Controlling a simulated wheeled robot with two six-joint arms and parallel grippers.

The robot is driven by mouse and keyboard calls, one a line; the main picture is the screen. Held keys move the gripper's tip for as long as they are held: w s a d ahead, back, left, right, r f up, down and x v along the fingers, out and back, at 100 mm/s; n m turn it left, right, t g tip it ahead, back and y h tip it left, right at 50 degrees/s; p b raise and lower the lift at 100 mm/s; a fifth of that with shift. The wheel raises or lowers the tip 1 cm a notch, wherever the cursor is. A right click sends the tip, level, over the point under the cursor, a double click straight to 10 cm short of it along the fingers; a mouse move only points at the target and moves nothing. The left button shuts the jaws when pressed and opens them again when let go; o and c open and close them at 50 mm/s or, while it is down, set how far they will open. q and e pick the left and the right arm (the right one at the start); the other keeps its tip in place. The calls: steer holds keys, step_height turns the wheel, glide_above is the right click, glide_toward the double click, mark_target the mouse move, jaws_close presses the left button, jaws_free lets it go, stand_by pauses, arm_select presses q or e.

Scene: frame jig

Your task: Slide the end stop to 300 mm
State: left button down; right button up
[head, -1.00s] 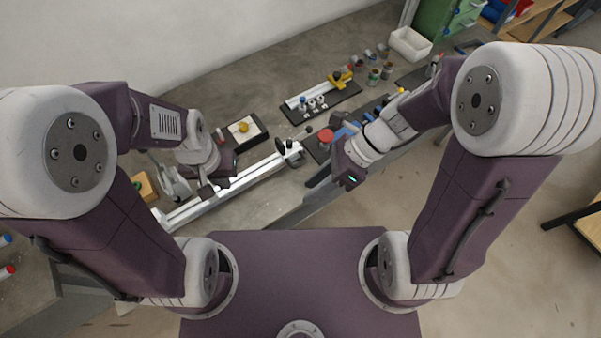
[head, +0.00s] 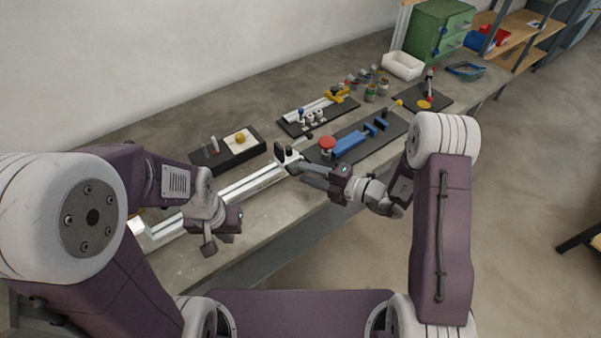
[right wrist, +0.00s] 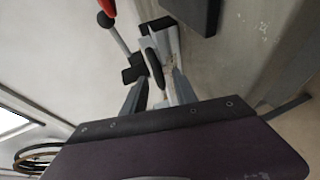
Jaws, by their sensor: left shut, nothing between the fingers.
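The end stop (head: 287,156), a dark block with a pale part, sits at the far right end of the long silver rail (head: 236,190). My right gripper (head: 303,171) is close beside the end stop, on its right. Its fingers look apart; I cannot tell whether they touch the stop. The right wrist view shows a dark lever-like part (right wrist: 154,64) near the fingertips. My left gripper (head: 208,248) is shut and empty, in front of the rail's left part. My left arm hides some of the rail. The scale markings are too small to read.
A black box with a yellow knob (head: 240,138) stands behind the rail. A blue clamp with a red knob (head: 350,143) lies on a dark board to the right. A small rail jig (head: 318,110), white bin (head: 402,65) and green cabinet (head: 440,30) are further back.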

mark_target(293, 157)
steer(key=x, duration=0.2)
steer(key=shift+w+a, duration=0.15)
steer(key=shift+a, duration=0.15)
steer(key=c, duration=0.7)
steer(key=shift+f, duration=0.1)
jaws_close()
